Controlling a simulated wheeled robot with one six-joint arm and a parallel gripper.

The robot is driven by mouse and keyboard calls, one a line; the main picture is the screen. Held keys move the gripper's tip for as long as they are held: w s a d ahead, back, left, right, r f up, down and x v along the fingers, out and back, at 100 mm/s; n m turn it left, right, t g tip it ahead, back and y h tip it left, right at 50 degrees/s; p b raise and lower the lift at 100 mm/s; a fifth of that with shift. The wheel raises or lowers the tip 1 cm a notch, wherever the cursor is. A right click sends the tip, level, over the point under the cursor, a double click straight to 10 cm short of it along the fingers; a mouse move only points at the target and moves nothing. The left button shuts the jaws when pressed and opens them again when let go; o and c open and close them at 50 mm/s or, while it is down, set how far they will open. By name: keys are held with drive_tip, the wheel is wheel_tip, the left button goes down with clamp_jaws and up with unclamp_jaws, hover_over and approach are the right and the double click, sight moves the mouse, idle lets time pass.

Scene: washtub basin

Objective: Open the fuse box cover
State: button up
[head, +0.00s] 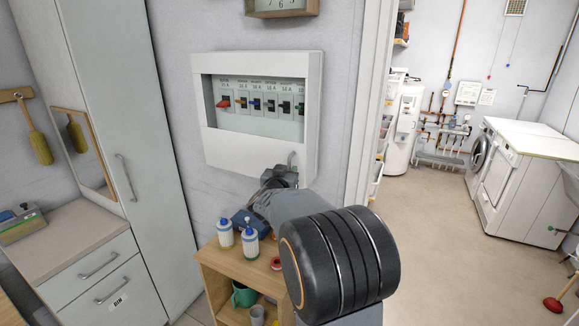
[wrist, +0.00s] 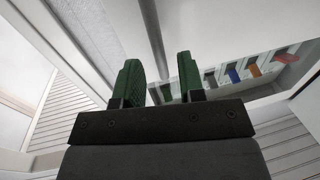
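The white fuse box (head: 255,150) hangs on the wall, with a wide window in its front. Behind the window is a row of breakers (head: 262,104), one with a red lever at the left end. I cannot tell whether a clear pane covers them. A small grey handle (head: 291,158) shows at the lower right of the front. My gripper (head: 288,172) is at that corner, partly hidden by its own wrist. In the wrist view, the green fingers of my gripper (wrist: 158,82) stand apart, with a pale edge running up between them; contact is unclear. The breakers (wrist: 240,74) also show there.
A tall grey cabinet (head: 125,130) stands left.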

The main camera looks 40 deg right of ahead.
sight(289, 168)
drive_tip(key=shift+x, duration=1.6)
clamp_jaws()
